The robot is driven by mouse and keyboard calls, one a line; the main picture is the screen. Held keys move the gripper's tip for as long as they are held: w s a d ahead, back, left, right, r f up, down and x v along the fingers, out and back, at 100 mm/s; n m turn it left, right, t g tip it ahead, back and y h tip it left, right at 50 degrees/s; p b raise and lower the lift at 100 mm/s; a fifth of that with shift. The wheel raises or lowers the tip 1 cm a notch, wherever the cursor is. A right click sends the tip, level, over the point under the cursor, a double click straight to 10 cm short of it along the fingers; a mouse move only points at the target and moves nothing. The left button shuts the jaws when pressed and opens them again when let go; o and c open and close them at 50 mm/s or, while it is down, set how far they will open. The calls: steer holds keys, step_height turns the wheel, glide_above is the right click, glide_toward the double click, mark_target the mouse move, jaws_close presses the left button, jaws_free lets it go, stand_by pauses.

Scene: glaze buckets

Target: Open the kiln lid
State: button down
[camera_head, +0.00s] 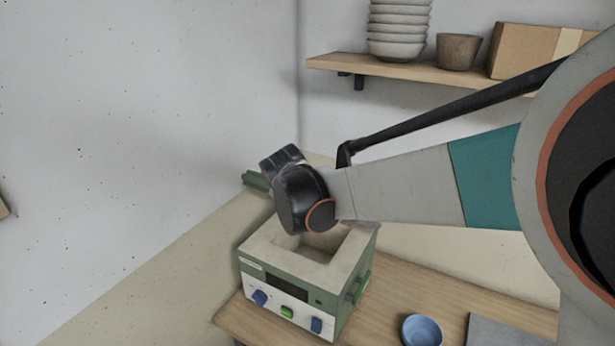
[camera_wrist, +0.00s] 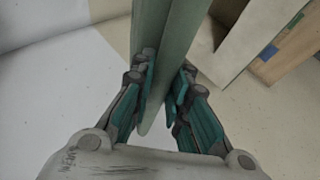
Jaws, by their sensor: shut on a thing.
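The kiln (camera_head: 285,278) is a green box with a pale front panel, coloured knobs and a cream top, standing on the wooden table. Its square opening shows partly uncovered below my wrist. The kiln lid (camera_wrist: 168,40) is a green slab seen nearly edge-on in the wrist view, raised off the opening. A green part of it shows left of my wrist in the head view (camera_head: 256,181). My gripper (camera_wrist: 164,88) is shut on the lid's edge, one finger on each side. In the head view my wrist hides the fingers and most of the lid.
A blue bowl (camera_head: 422,331) and a grey slab (camera_head: 500,332) lie on the table (camera_head: 400,290) right of the kiln. A wall shelf (camera_head: 400,70) above holds stacked bowls (camera_head: 398,28), a brown pot (camera_head: 458,51) and a box (camera_head: 524,50). The left wall is bare.

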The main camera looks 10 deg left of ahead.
steer(key=w+d+r+g+p, duration=0.1)
steer(key=w+d+r+p, duration=0.1)
steer(key=w, duration=0.4)
steer(key=w+d+r+g+y+p, duration=0.1)
steer(key=w+d+r+p, duration=0.2)
steer(key=w+r, duration=0.4)
steer(key=w+d+r+m+g+p, duration=0.1)
steer(key=w+d+r+g+p, duration=0.1)
steer(key=w, duration=0.5)
steer(key=shift+w+d+r+p, duration=0.2)
steer(key=shift+d+r+p, duration=0.55)
steer(key=shift+r+p, duration=0.45)
steer(key=c, duration=1.8)
jaws_free()
